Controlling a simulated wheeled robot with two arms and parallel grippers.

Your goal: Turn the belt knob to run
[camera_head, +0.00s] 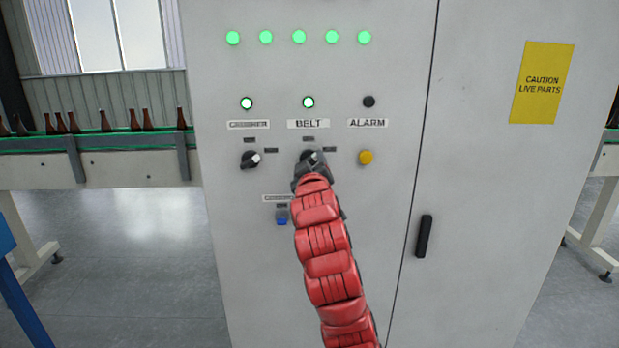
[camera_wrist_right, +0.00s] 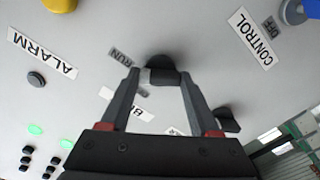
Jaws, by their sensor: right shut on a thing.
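The black belt knob (camera_head: 309,155) sits on the grey cabinet front under the BELT label (camera_head: 308,124), mostly hidden by my gripper in the head view. It shows better in the wrist view (camera_wrist_right: 161,64), where a RUN label (camera_wrist_right: 120,57) lies to its left. My right gripper (camera_head: 309,166) is at the knob, its two fingers (camera_wrist_right: 159,78) on either side of the knob's grip, shut on it. The lamp (camera_head: 308,102) above the BELT label glows green. My left gripper is not in view.
Another knob (camera_head: 250,159) is to the left, a yellow button (camera_head: 365,157) to the right and a blue control (camera_head: 282,217) below. A black door handle (camera_head: 424,236) is farther right. Amber bottles (camera_head: 135,120) stand on a conveyor (camera_head: 110,170) at left.

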